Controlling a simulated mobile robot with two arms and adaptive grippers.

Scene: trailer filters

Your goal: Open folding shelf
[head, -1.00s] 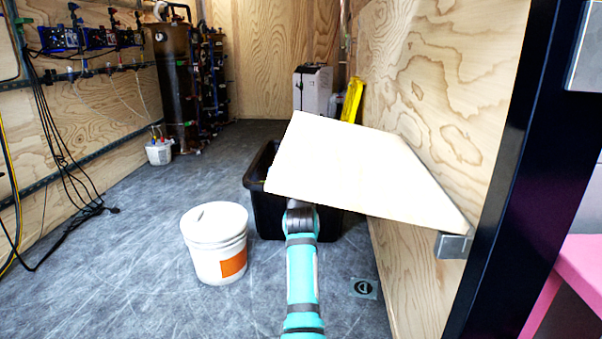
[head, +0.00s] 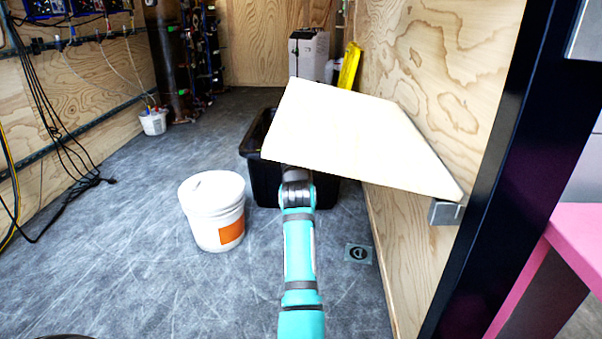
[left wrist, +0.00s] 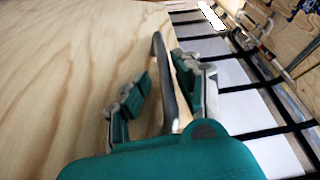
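The folding shelf (head: 345,140) is a pale wooden board on the right plywood wall in the head view. It slants out from the wall, and a grey bracket (head: 445,212) shows at its near right corner. One teal arm of mine rises from the bottom centre and passes behind the board, which hides its gripper. In the left wrist view my left gripper (left wrist: 165,95) has its fingers apart, close to a wooden surface (left wrist: 70,70). A thin grey strip (left wrist: 163,75) runs between the fingers; I cannot tell whether they touch it. My right gripper is not identifiable in view.
A black bin (head: 262,182) stands on the floor behind the board. A white bucket (head: 212,210) with an orange label stands left of my arm. A dark post (head: 500,160) and a pink surface (head: 575,240) are at the right. The floor at left is mostly clear.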

